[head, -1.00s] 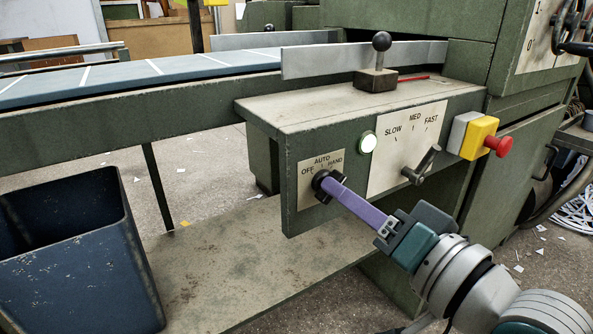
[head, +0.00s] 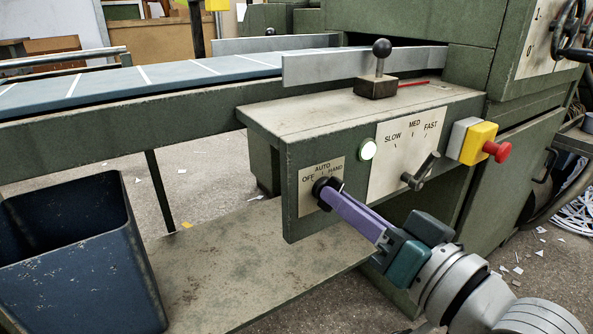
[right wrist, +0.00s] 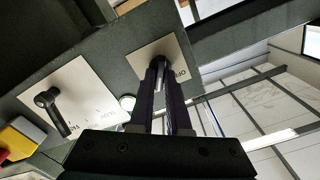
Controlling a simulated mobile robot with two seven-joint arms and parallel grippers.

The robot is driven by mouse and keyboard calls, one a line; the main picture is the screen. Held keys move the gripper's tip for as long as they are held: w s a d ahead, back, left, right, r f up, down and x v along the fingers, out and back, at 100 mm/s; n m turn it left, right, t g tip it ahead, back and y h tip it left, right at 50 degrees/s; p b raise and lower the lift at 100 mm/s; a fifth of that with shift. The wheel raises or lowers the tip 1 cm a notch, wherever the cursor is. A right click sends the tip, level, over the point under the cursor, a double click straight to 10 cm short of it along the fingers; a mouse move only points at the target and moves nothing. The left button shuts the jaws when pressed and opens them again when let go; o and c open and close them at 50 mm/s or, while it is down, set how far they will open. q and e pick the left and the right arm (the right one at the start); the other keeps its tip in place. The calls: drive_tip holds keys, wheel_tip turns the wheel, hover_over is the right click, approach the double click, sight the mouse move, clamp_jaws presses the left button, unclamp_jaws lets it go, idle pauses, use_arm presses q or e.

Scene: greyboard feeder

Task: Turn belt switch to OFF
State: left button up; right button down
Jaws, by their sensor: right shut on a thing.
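The belt switch (head: 318,187) is a black knob on a pale plate (head: 309,205) marked OFF, AUTO and HAND, on the front of the green control box. My right gripper (head: 329,193) comes in from the lower right, and its purple fingers are shut on the knob. The fingers hide much of the knob, so I cannot tell exactly which mark it points at. In the right wrist view, both dark fingers reach up to the knob (right wrist: 161,59) in front of its plate. My left gripper is not in view.
A dark blue bin (head: 80,270) stands at the lower left. The conveyor belt (head: 150,77) runs behind.

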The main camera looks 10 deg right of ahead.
drive_tip(key=shift+n+p, duration=1.35)
drive_tip(key=shift+n, duration=6.25)
drive_tip(key=c, duration=0.9)
unclamp_jaws()
drive_tip(key=p+v, duration=0.2)
drive_tip(key=v, duration=0.8)
drive_tip(key=shift+p, duration=0.4)
drive_tip(key=shift+r, duration=0.1)
